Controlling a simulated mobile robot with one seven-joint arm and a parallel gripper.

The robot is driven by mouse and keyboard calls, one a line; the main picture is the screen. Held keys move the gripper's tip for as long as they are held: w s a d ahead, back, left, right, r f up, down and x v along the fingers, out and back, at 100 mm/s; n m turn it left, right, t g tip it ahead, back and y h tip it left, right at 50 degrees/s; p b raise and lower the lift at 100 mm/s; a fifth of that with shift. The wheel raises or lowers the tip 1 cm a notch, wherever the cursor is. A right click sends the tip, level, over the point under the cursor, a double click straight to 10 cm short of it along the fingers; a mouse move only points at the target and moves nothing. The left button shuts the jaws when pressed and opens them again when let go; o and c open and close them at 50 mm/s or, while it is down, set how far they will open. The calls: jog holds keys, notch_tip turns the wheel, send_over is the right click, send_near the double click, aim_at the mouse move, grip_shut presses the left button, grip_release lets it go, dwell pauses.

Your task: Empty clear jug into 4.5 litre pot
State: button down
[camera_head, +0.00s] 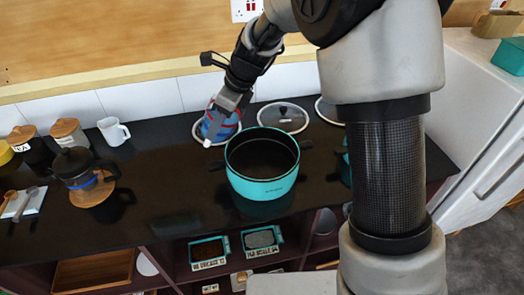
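The teal pot (239,178) stands upright on the dark counter, uncovered, with a dark inside and a side handle at each side. Just behind it and to its left is a small, partly see-through blue vessel with red marks (231,127), which may be the clear jug. Its spout and handle cannot be made out. My gripper (211,126) reaches down from above and overlaps the vessel's left side. Its fingertips are small and unclear, so I cannot tell whether they grip the vessel. The vessel appears apart from the pot.
A glass lid (283,118) lies behind the pot, and another teal vessel (346,165) is half hidden by my arm. The counter (165,190) left of the pot is clear.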

jog(key=shift+s+d+f+y, duration=0.15)
jog(key=shift+d+f+y, duration=0.05)
jog(key=shift+d+y, duration=0.35)
jog(key=shift+s+d+f+y, duration=0.1)
jog(key=shift+d+y, duration=0.15)
jog(key=shift+d, duration=0.05)
jog(key=shift+t, duration=0.3)
jog(key=shift+d+f, duration=0.1)
jog(key=shift+d, duration=0.2)
jog(key=shift+y, duration=0.3)
jog(key=shift+a+f, duration=0.1)
jog(key=shift+s, duration=0.1)
jog(key=shift+d+f+y, duration=0.1)
jog(key=shift+d+y, duration=0.1)
jog(key=shift+y, duration=0.1)
